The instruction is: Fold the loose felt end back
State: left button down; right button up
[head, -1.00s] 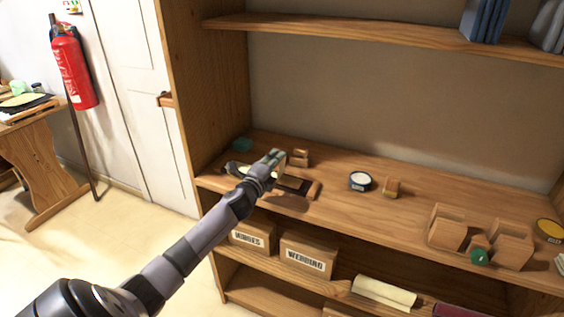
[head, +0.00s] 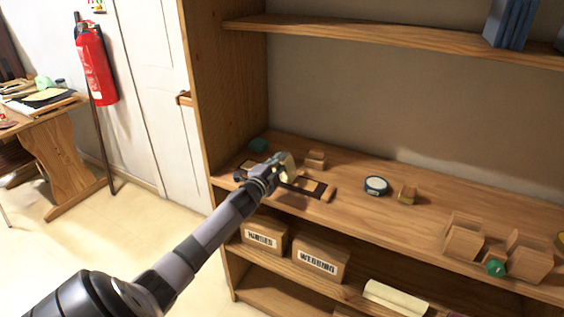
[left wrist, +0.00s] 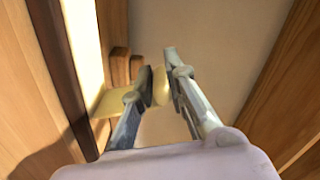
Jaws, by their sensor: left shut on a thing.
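My left gripper (head: 284,168) is above the dark-framed wooden piece (head: 312,186) on the shelf. It is shut on a pale yellow strip, which looks like the felt end (head: 291,163). In the left wrist view, the strip (left wrist: 160,88) is between the two fingers (left wrist: 160,84), and more of it shows on the left behind the near finger. The gripper and forearm hide much of the framed piece, so I cannot tell where the strip is attached. My right gripper is not in view.
A wooden block (head: 316,158) stands close behind the gripper. A round tin (head: 376,186) and a small block (head: 407,194) are to the right. Shelf between tin and right-hand blocks is clear.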

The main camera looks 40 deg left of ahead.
pick_arm(q)
jog(key=shift+a, duration=0.1)
jog(key=c, duration=1.6)
grip_release()
jog(key=shift+s+f, duration=0.1)
jog(key=v, duration=1.2)
